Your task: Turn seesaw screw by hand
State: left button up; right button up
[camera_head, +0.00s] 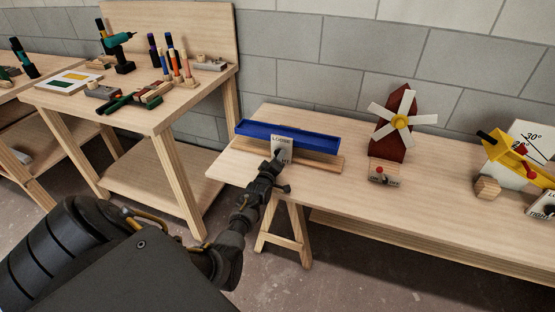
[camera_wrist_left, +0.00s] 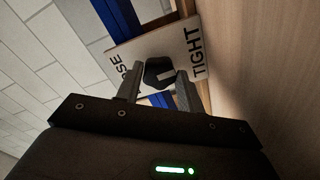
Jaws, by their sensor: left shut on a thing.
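The seesaw's long blue board (camera_head: 310,144) sits on a wooden base (camera_head: 325,161) at the left end of the workbench. A white plate (camera_head: 282,140) on its front is marked for loose and tight; its TIGHT side shows clearly in the left wrist view (camera_wrist_left: 185,48). A dark screw knob (camera_wrist_left: 158,72) sticks out from the plate. My left gripper (camera_head: 279,160) reaches the plate from the front. Its two fingers (camera_wrist_left: 158,88) are shut on the knob, one on each side. The knob is mostly hidden by the gripper in the head view. My right gripper is out of view.
To the right on the workbench (camera_head: 345,190) stand a red windmill (camera_head: 393,143) with a small switch box (camera_head: 384,173), and a yellow angle device (camera_head: 515,158). A separate bench (camera_head: 150,120) at left holds a drill (camera_head: 120,52) and other tools. A grey block wall is behind.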

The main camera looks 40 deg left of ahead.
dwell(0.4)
pick_arm(q)
jog(key=o, duration=1)
jog(key=p+v, duration=0.1)
jog(key=v, duration=1)
jog(key=shift+w, duration=0.1)
